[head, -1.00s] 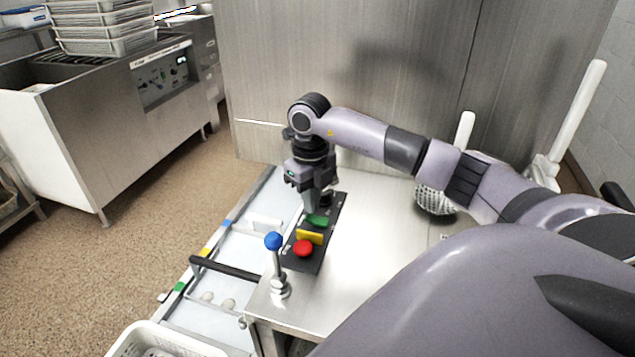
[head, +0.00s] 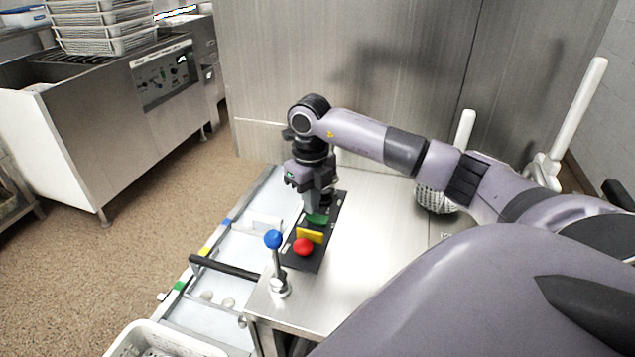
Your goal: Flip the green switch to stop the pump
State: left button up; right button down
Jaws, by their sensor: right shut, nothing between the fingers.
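The green switch (head: 318,219) is on a black control panel (head: 307,259) on the steel table, the farthest of the coloured controls. A yellow switch (head: 310,236) and a red button (head: 303,247) sit nearer on the same panel. My right gripper (head: 313,210) is shut and empty, pointing down, with its fingertips at the green switch. I cannot tell whether they touch it, and the gripper hides part of the switch. My left gripper is out of view.
A lever with a blue knob (head: 273,239) stands at the table's front left corner. A conveyor with a black handle (head: 226,268) runs along the left. A white perforated basket (head: 163,342) is at the bottom, another (head: 437,200) behind my right arm. The steel tabletop (head: 366,262) right of the panel is clear.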

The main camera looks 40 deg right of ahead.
jog(key=shift+f+b, duration=0.4)
jog(key=shift+f, duration=0.3)
notch_tip(320, 180, up, 7)
jog(key=p, duration=0.6)
jog(key=shift+r, duration=0.1)
dwell(0.4)
dwell(0.5)
